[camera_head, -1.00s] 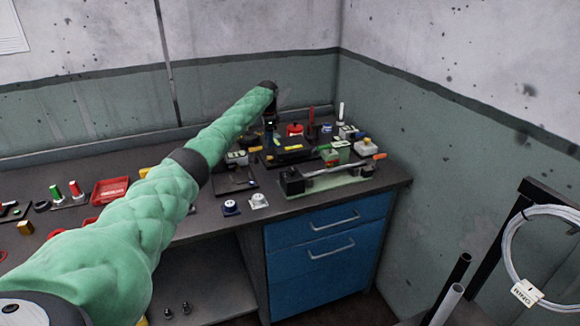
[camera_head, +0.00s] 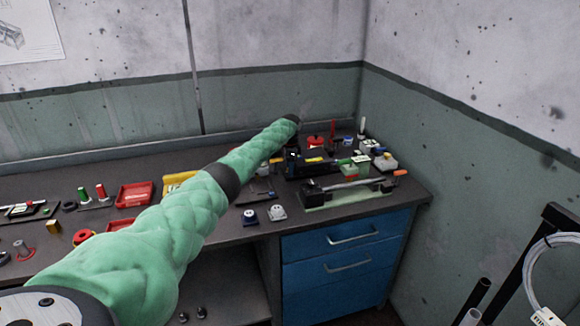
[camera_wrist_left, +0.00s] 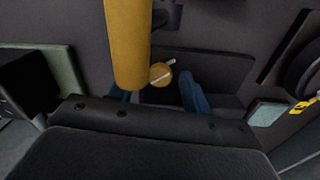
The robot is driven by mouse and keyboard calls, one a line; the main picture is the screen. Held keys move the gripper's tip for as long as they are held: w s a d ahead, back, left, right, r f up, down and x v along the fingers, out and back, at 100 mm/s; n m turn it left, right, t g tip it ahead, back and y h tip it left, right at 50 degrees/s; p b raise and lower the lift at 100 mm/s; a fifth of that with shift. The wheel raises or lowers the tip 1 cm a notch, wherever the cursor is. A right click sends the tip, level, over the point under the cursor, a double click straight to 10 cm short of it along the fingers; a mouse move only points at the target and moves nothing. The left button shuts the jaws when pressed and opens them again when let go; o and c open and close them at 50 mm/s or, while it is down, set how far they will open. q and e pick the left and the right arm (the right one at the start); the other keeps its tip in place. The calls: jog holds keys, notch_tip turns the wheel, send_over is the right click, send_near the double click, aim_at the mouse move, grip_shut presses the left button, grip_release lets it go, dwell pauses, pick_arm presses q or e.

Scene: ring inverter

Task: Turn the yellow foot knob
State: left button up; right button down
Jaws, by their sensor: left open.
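A round yellow-orange knob (camera_wrist_left: 160,74) with a pale bar across it shows in the left wrist view. It lies between the blue fingers of my left gripper (camera_wrist_left: 157,89), which are apart. Whether they touch it I cannot tell. A thick yellow cylinder (camera_wrist_left: 126,45) stands just left of the knob and covers part of the area. In the head view my left gripper (camera_head: 292,154) is low over the dark device on the back right of the bench, partly hidden by my green-sleeved arm. The knob cannot be made out there. My right gripper is not in view.
The bench (camera_head: 240,228) has a blue drawer unit (camera_head: 345,250) under its right end. A green-based fixture with a metal bar (camera_head: 350,190) lies near the front edge. Red trays (camera_head: 135,195) and small parts stand left. A wall is close on the right.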

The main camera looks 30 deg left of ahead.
pick_arm(q)
jog(key=c, duration=1)
jog(key=shift+n, duration=0.5)
jog(key=shift+r+n+p, duration=0.1)
jog(key=shift+n+p, duration=0.25)
jog(key=shift+n, duration=1.35)
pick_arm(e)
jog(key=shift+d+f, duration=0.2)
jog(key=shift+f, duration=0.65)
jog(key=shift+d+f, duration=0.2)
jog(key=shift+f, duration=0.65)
pick_arm(q)
jog(key=o, duration=1)
jog(key=shift+r, duration=0.25)
jog(key=shift+r+b, duration=0.9)
jog(key=shift+r, duration=2.7)
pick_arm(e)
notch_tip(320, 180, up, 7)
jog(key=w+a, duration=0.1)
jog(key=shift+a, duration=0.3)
